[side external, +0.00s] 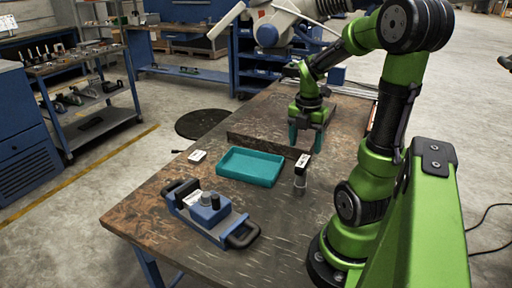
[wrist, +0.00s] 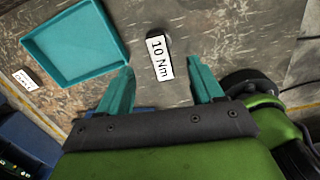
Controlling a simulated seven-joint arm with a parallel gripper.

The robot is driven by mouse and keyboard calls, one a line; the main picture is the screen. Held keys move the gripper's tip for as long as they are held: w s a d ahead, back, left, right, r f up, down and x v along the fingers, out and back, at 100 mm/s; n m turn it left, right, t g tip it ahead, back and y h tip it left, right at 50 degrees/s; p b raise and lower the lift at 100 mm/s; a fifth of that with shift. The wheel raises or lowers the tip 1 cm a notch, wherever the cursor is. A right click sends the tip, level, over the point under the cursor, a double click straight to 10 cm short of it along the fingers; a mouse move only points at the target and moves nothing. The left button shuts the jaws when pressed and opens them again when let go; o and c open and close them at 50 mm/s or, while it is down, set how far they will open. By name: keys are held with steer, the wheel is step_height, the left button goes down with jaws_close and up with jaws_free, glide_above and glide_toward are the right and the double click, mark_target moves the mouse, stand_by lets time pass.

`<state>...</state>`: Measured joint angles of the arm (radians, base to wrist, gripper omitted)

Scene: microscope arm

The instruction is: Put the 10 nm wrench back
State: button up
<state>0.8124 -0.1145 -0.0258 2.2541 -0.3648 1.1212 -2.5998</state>
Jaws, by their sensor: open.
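In the side view, a short dark and grey tool with a white label (side external: 301,176) is on the table, right of the teal tray. In the wrist view its label (wrist: 160,60) reads "10 Nm", and only a dark end shows beyond the label. My gripper (side external: 306,138) is above the table behind this tool, fingers pointing down. In the wrist view my gripper (wrist: 161,74) has its teal fingers spread, with the label showing between and beyond the tips. Nothing is held.
The teal tray (side external: 226,178) looks empty. A blue holder with black handles (side external: 212,228) lies at the front left. A small white tag (side external: 197,156) lies left of the tray. A low dark raised edge (side external: 262,143) runs behind the tray. Bare table (side external: 290,230) lies in front.

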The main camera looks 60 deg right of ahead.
steer(key=w+a+r+m+t+y, duration=0.1)
steer(key=w+a+r+m+t, duration=0.1)
steer(key=a+m, duration=0.5)
steer(key=w+a+r+m+t+y, duration=0.1)
steer(key=w+a+r+m+t, duration=0.1)
steer(key=a+r+m, duration=0.2)
steer(key=w+a+r+m+t, duration=0.1)
steer(key=a+r+m+t, duration=0.2)
steer(key=a+m, duration=0.7)
steer(key=a, duration=0.3)
steer(key=shift+w+a+y, duration=0.3)
steer(key=shift+w+y, duration=0.1)
